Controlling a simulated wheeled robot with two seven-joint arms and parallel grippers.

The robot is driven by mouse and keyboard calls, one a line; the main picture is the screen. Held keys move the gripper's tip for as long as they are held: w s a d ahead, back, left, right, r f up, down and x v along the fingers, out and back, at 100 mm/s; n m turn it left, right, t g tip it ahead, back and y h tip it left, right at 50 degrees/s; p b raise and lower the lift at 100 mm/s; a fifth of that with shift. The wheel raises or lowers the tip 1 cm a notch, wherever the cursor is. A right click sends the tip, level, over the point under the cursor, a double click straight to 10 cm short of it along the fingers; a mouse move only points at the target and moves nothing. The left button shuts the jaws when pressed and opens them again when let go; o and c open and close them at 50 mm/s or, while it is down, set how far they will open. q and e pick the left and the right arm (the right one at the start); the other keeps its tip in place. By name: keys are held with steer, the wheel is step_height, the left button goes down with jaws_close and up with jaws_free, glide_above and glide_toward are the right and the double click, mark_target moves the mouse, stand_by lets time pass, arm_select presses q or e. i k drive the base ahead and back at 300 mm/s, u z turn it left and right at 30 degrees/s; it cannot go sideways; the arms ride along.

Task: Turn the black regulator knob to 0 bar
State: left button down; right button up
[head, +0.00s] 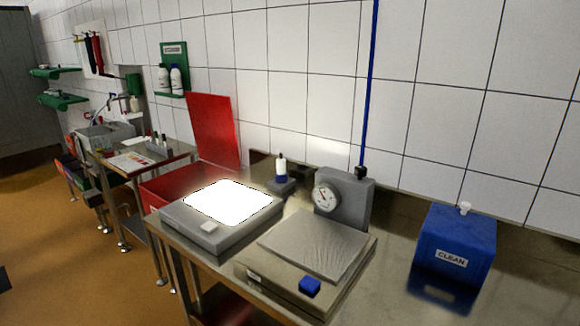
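The small black regulator knob (361,172) sits on top of a grey regulator block (357,198) at the back of the metal bench, by the tiled wall. A round white pressure gauge (325,199) is on the block's front left. Its dark needle shows, but the scale is too small to read. Any mark on the knob is too small to make out. Neither of my grippers is in the head view.
In front of the block is a grey device (285,281) with a flat plate and blue button. Left are a lit white panel (232,201) and a small bottle (281,170). A blue CLEAN box (456,243) stands right. A blue hose (371,80) runs up the wall.

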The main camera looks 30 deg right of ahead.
mark_target(361, 172)
steer(key=u, duration=0.1)
steer(key=i, duration=1.35)
steer(key=z, duration=1.2)
